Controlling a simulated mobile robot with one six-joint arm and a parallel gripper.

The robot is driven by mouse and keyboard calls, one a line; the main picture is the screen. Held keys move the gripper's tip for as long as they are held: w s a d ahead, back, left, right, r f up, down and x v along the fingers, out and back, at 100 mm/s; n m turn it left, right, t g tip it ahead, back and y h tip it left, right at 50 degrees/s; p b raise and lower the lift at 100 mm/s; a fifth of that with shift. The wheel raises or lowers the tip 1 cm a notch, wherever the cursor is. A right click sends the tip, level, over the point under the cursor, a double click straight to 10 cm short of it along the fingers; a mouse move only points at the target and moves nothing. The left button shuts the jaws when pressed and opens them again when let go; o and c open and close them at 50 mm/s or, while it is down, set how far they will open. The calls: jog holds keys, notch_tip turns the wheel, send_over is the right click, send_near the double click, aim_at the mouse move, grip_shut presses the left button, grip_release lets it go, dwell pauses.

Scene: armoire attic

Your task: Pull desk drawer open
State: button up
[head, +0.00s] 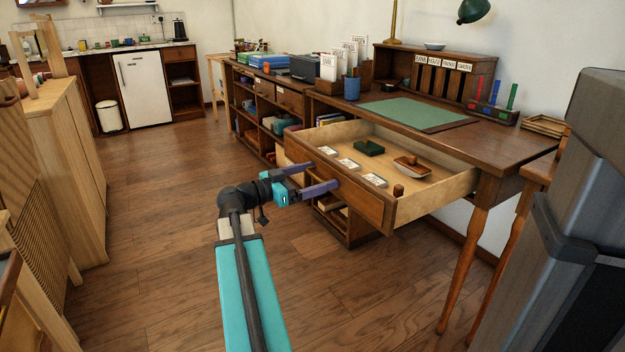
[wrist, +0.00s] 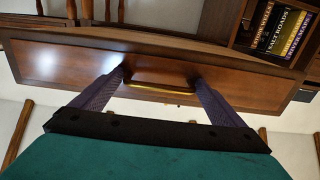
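The desk drawer (head: 428,208) is pulled well out from under the wooden desk (head: 490,150), with its inside in view. It holds several pale cards (head: 348,163), a dark green box (head: 369,147) and a wooden blotter (head: 412,167). My gripper (head: 325,174) is at the drawer's front panel (head: 365,203), its purple fingers spread apart. In the wrist view the drawer front (wrist: 60,65) bears a brass bar handle (wrist: 160,89). The open fingers (wrist: 160,78) stand on either side of the handle, with gaps visible. The handle is not clear in the head view.
A green mat (head: 418,112) and a pigeonhole rack (head: 435,75) are on the desk. A low shelf unit (head: 262,105) stands left of it, and a pale wooden cabinet (head: 70,150) at far left. The wooden floor (head: 160,200) between is clear.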

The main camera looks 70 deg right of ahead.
dwell(0.3)
jog(key=p+v, duration=0.4)
jog(key=v, duration=0.9)
jog(key=shift+w+a, duration=0.25)
jog(key=shift+a, duration=0.05)
dwell(0.3)
